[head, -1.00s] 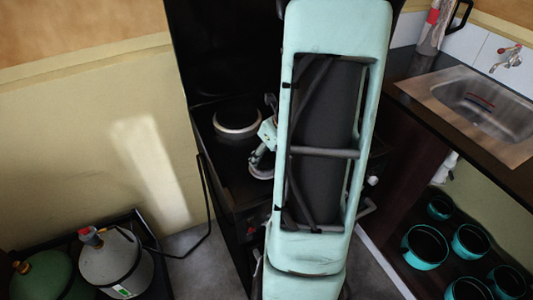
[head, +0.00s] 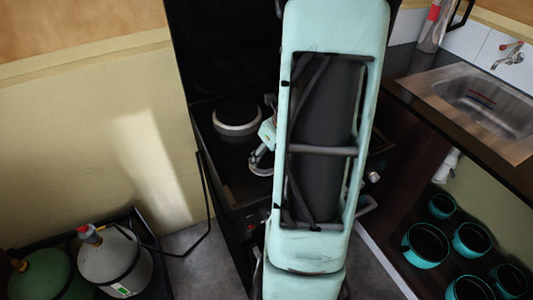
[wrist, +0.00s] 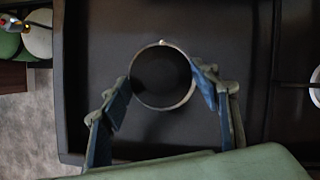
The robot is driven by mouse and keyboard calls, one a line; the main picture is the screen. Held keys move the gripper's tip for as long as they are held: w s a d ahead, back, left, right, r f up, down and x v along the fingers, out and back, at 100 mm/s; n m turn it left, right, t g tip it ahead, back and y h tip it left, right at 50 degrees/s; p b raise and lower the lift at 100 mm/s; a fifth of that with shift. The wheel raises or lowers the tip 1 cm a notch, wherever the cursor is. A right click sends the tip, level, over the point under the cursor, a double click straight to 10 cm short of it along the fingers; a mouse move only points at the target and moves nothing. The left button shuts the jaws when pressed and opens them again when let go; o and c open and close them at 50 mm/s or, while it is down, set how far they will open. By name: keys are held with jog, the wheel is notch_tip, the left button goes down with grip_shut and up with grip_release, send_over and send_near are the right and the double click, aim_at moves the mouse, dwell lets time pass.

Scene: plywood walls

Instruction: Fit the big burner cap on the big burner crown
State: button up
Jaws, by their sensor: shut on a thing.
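My gripper (wrist: 161,80) is shut on a dark round disc, the big burner cap (wrist: 160,72), with one finger on each side of it. A pale metal ring shows around the disc and has a small pale tab at its top edge. It appears to be the burner crown (wrist: 164,107) below. I cannot tell whether the cap touches or sits on it. In the head view, the gripper (head: 262,158) is low over the front left of the black hob, largely hidden by my arm. A pale ring shows just under it.
Another burner (head: 237,128) with a dark top and silver rim stands farther back on the hob. A pale ring (wrist: 316,94) shows at the wrist view's right edge. Gas bottles (head: 112,262) stand at left. A sink (head: 485,103) and teal pots (head: 426,245) are at right.

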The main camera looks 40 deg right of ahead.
jog(key=o, duration=1.3)
jog(key=v, duration=1.2)
